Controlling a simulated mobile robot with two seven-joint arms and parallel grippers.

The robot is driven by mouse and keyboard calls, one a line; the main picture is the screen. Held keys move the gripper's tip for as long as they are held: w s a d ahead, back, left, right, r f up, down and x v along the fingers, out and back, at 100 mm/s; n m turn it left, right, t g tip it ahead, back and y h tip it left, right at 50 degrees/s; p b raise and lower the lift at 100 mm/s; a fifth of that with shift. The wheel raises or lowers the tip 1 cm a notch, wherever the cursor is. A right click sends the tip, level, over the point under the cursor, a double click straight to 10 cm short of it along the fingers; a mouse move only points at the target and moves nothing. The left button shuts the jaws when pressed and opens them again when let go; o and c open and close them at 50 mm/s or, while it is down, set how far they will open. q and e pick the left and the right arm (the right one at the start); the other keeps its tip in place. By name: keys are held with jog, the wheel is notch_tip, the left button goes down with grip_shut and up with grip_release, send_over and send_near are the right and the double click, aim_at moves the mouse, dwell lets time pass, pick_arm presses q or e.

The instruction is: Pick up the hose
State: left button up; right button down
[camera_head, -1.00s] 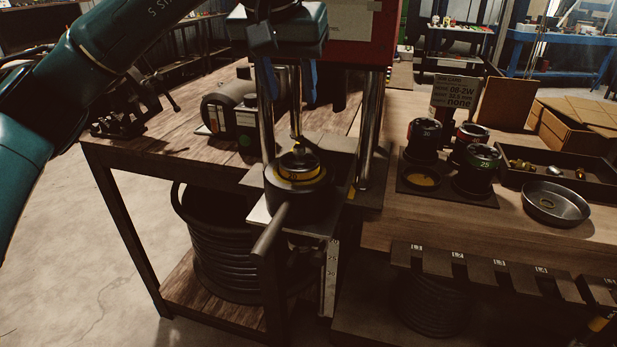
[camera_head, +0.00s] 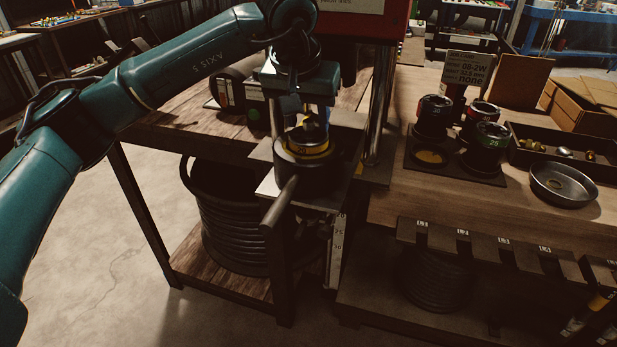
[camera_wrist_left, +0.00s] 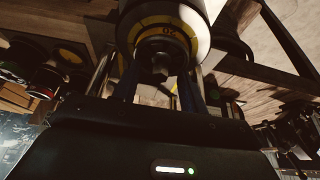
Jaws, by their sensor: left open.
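The crimper head (camera_head: 300,165) is a dark round body with a yellow-marked ring (camera_head: 310,148), on a metal plate of the press. My left gripper (camera_head: 308,128) is just above the ring, pointing down, with its jaws open. In the left wrist view the blue fingers (camera_wrist_left: 158,95) stand on either side of a dark round end (camera_wrist_left: 160,66) at the ring's centre; I cannot tell whether this is the hose or whether they touch it. A dark tube (camera_head: 279,205) slants from the crimper toward the front. Coiled black hose (camera_head: 232,235) lies on the lower shelf.
Dies (camera_head: 432,115) stand on a dark mat at the right, beside a metal bowl (camera_head: 563,183) and a tray of fittings (camera_head: 560,150). A chrome column (camera_head: 380,100) of the press rises close to the gripper's right. A rack (camera_head: 480,248) lines the front edge.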

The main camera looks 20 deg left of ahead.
pick_arm(q)
jog(key=shift+f, duration=0.2)
grip_shut()
dwell(0.3)
